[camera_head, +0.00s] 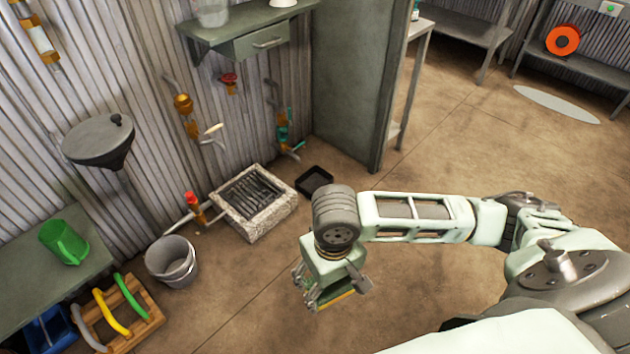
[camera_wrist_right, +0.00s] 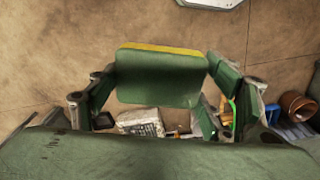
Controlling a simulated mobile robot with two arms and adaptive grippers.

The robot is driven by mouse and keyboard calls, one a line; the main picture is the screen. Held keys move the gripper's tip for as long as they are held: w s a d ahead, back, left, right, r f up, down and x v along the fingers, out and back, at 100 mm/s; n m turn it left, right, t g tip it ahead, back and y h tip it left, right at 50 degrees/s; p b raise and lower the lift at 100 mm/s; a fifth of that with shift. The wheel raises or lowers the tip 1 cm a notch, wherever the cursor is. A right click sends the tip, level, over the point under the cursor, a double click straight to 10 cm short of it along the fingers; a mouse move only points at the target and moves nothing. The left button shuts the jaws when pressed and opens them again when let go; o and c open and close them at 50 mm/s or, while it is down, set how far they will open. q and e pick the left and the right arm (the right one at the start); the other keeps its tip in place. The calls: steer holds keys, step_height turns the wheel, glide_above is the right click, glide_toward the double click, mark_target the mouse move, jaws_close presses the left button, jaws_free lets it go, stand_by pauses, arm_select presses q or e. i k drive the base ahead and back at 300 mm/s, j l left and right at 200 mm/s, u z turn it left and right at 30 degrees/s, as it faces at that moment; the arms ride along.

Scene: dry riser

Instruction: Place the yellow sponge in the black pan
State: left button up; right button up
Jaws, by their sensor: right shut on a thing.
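My right gripper (camera_head: 332,288) hangs over the bare floor, in front of and below the black pan in the head view. It is shut on the yellow sponge (camera_wrist_right: 160,47), which shows in the wrist view as a yellow edge with a dark green face between the fingers. In the head view only a thin yellow strip of the sponge (camera_head: 338,300) shows under the gripper. The black pan (camera_head: 314,182) is a small square tray on the floor, right of the stone drain basin; it looks empty. My left gripper is not in view.
The stone basin with a dark grate (camera_head: 254,202) stands by the corrugated wall. A grey bucket (camera_head: 172,262) and a wooden crate with coloured handles (camera_head: 122,312) are at left. A green cabinet panel (camera_head: 352,90) rises behind the pan. The floor around my gripper is clear.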

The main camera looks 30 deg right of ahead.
mark_target(314, 186)
steer(key=i+l, duration=1.5)
steer(key=i+l+z, duration=0.05)
